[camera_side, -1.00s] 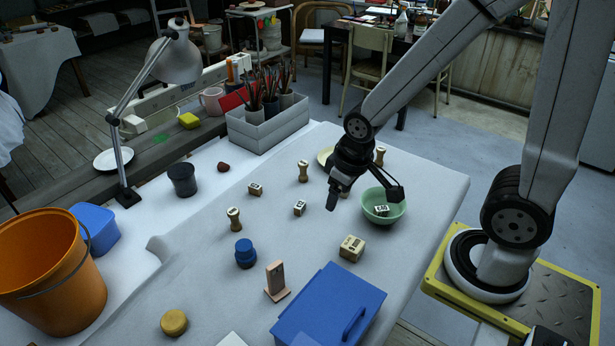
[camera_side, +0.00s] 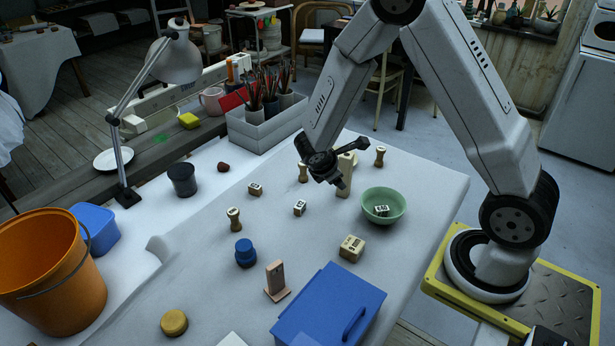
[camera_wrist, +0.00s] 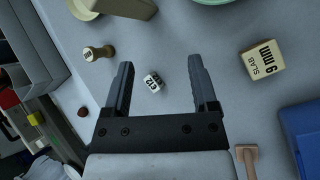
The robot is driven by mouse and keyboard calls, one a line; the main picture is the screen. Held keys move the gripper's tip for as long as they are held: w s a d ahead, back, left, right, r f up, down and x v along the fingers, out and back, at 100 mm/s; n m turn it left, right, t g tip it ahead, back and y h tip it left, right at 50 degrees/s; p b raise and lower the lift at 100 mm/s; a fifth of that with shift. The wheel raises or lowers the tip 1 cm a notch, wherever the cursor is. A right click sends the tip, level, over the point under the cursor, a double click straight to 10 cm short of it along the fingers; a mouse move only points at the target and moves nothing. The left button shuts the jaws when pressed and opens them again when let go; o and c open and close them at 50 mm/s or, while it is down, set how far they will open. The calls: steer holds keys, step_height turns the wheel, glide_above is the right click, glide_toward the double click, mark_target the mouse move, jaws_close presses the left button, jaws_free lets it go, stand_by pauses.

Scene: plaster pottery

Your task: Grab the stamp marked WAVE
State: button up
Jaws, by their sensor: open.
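Wooden-handled stamps stand on the grey-white table: one at front left (camera_side: 234,218), one just behind my gripper (camera_side: 303,172), and one at the right (camera_side: 380,155). I cannot read WAVE on any of them. The stamp behind my gripper also shows at left in the wrist view (camera_wrist: 98,52), with a tiny dark label too small to read. My gripper (camera_side: 325,168) is open and empty above the table. In the wrist view a small white marked cube (camera_wrist: 153,82) appears between its fingers (camera_wrist: 161,66), on the table below; it also shows in the side view (camera_side: 300,207).
A cream upright piece (camera_side: 345,176) stands close beside my gripper. A green bowl (camera_side: 397,209) holding a marked cube is to the right. A SLAB 9 mm block (camera_side: 351,248), blue box (camera_side: 330,305), wooden stand (camera_side: 276,281) and blue jar (camera_side: 245,254) are nearer the front.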

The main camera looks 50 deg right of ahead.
steer(key=w+d+f+n+t+h, duration=0.3)
steer(key=w+d+f+n, duration=0.15)
steer(key=w+n, duration=0.2)
steer(key=n+t, duration=0.5)
steer(key=n, duration=0.1)
glide_toward(303, 173)
steer(key=d, duration=0.1)
steer(key=w+d+f, duration=0.1)
steer(key=shift+d, duration=0.4)
steer(key=shift+w+a+f+n, duration=0.1)
steer(key=shift+w+f+n, duration=0.25)
steer(key=shift+n, duration=0.2)
steer(key=shift+w, duration=0.1)
steer(key=shift+x, duration=1.25)
steer(key=shift+x, duration=2.6)
steer(key=shift+r, duration=0.1)
